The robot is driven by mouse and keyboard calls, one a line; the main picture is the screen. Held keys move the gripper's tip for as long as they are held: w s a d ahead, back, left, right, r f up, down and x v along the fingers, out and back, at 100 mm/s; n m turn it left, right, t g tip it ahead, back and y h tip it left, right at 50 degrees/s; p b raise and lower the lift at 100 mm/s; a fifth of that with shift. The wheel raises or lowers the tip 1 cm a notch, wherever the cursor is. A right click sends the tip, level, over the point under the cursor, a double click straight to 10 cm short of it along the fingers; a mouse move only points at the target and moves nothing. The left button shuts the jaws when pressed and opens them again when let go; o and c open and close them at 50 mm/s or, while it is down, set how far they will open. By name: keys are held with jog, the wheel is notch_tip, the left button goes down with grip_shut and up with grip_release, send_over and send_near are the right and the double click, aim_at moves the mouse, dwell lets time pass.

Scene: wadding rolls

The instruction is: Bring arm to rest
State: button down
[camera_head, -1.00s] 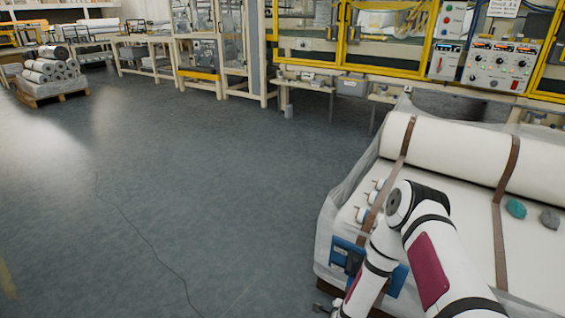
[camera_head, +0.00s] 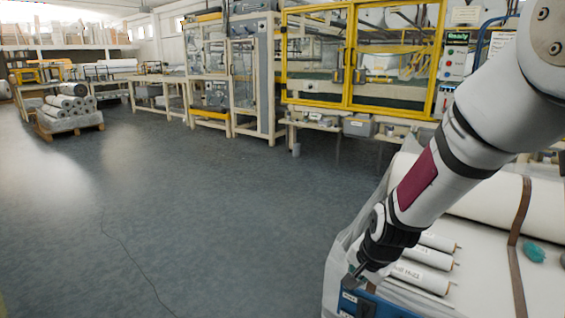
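My white arm with a dark red panel (camera_head: 417,180) comes down from the upper right across the view. My gripper (camera_head: 352,279) is at its lower end, small and dark, above the rim of a blue box (camera_head: 372,306). The fingers are too small and dark to tell whether they are open or shut, and I see nothing clearly held. Small labelled white rolls (camera_head: 425,257) lie beside the wrist on a wrapped white stack (camera_head: 480,285). My arm hides part of the stack and of the large roll.
A large white roll (camera_head: 483,200) lies across the stack, with a brown strap (camera_head: 517,240) over it and a teal lump (camera_head: 534,252) nearby. Yellow-framed machines (camera_head: 345,60) line the back. A pallet of rolls (camera_head: 72,127) stands far left. The grey floor (camera_head: 190,210) is wide and clear.

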jog(key=s+r+n+g, duration=0.2)
jog(key=s+r+n, duration=0.3)
jog(key=s+r, duration=0.85)
jog(key=s+d+r+n+g, duration=0.1)
jog(key=s+r+n, duration=0.1)
jog(key=s, duration=0.9)
jog(key=s+d+r+n+g, duration=0.1)
jog(key=s+r+n, duration=0.1)
jog(key=s, duration=1)
notch_tip(320, 180, up, 32)
jog(key=t+p, duration=0.3)
jog(key=p, duration=2.8)
jog(key=shift+w+d+n+t+h, duration=0.25)
jog(key=shift+d+n+t+h, duration=0.05)
jog(key=shift+h, duration=0.1)
